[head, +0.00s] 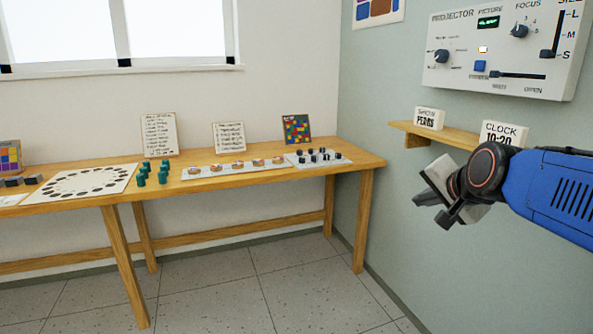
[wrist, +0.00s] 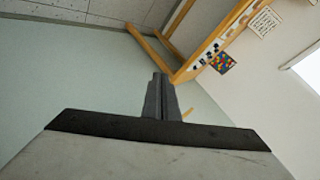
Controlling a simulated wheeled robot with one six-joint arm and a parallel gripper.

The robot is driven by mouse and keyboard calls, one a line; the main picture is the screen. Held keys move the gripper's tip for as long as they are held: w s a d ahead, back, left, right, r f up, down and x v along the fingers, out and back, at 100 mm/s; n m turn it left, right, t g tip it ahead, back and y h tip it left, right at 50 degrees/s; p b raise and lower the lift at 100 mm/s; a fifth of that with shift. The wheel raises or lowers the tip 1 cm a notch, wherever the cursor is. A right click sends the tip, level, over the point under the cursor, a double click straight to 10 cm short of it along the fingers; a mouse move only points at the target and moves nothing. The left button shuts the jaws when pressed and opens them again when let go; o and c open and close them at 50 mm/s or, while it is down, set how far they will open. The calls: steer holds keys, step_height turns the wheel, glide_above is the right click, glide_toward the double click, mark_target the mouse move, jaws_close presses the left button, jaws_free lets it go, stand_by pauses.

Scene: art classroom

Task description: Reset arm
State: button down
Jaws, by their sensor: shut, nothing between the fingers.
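My gripper (head: 433,207) is at the right of the head view, at the end of my blue arm, in front of the green wall. Its fingers point left and a little down, and it holds nothing. In the wrist view my gripper (wrist: 161,98) shows its two dark fingers together at the centre, over the green wall. The gripper is apart from the table and the wall shelf.
A wooden table (head: 345,167) along the back wall bears teal cylinders (head: 143,175), a white strip (head: 215,172) and cards. On the right wall are a projector panel (head: 470,55) and a small shelf (head: 450,135) with two signs. Floor (head: 220,290) before the table is clear.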

steer(key=s+f+n+g, duration=0.3)
steer(key=s+f+n, duration=0.2)
steer(key=s+f, duration=0.4)
steer(key=s+f+n+g, duration=0.3)
steer(key=s+f+n, duration=0.2)
steer(key=s+f, duration=0.4)
steer(key=s, duration=0.5)
steer(key=shift+s+a+f+h, duration=0.15)
steer(key=shift+h, duration=0.15)
